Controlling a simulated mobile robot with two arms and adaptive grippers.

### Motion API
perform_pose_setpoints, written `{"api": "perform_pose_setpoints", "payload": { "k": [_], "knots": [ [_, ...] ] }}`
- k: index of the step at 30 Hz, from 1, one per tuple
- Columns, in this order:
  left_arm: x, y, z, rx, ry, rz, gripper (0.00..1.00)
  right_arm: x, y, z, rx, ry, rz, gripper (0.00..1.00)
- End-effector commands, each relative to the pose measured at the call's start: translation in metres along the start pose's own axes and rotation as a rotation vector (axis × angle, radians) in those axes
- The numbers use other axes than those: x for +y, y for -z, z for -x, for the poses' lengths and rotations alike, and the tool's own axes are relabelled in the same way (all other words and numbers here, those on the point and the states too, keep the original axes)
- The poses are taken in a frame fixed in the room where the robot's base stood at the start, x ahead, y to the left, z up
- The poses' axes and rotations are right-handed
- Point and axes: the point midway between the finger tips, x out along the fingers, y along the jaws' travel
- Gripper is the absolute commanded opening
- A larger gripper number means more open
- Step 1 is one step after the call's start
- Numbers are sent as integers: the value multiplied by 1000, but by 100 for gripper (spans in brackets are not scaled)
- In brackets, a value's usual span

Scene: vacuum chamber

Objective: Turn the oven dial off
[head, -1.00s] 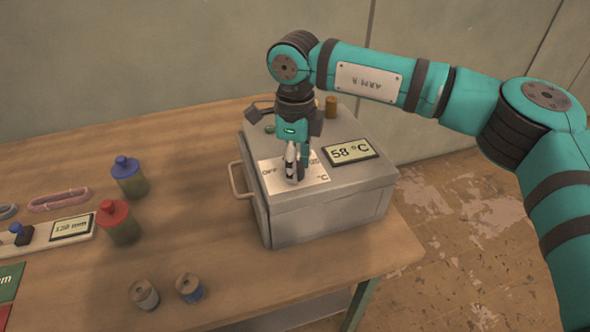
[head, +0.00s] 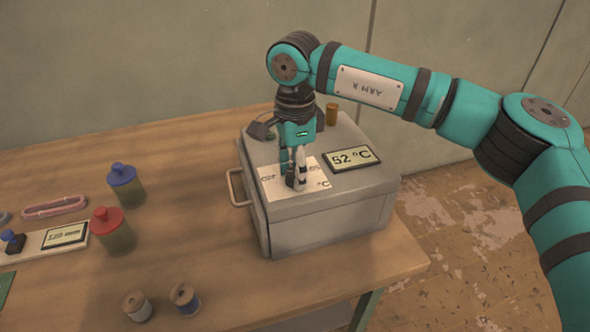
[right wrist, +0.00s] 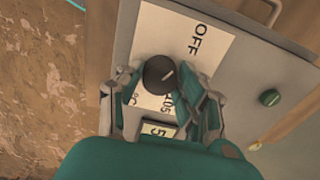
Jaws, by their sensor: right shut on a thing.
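The oven is a grey metal box (head: 335,220) on the wooden table, with a white dial plate (head: 275,192) on its top. My right gripper (head: 294,182) points down over the plate and is shut on the dial. In the right wrist view, the round black dial (right wrist: 158,74) sits between the two fingers of the right gripper (right wrist: 160,82). Its pale mark points to the upper right, roughly toward the OFF side of the plate. In the head view the fingers mostly hide the dial. The oven display (head: 352,158) reads 52 °C. My left gripper is not in view.
A green knob (right wrist: 270,97) is on the oven top. A handle (head: 237,188) is on the oven's left side. A blue-topped jar (head: 124,185), a red-topped jar (head: 112,230) and two spools (head: 185,298) stand left of it, with bare table between.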

Motion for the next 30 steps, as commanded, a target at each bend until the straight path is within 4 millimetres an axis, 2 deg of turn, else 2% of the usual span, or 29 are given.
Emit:
{"api": "perform_pose_setpoints", "payload": {
  "k": [11,12,17,26,30],
  "knots": [
    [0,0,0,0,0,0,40,-1,0,2,0,6,6,5],
    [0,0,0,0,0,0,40,-1,0,2,0,6,6,38],
    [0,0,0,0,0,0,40,-1,0,2,0,4,6,59],
    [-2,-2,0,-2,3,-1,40,0,0,2,0,2,5,60],
    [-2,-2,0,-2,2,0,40,-1,0,16,-1,5,5,60]
  ]
}}
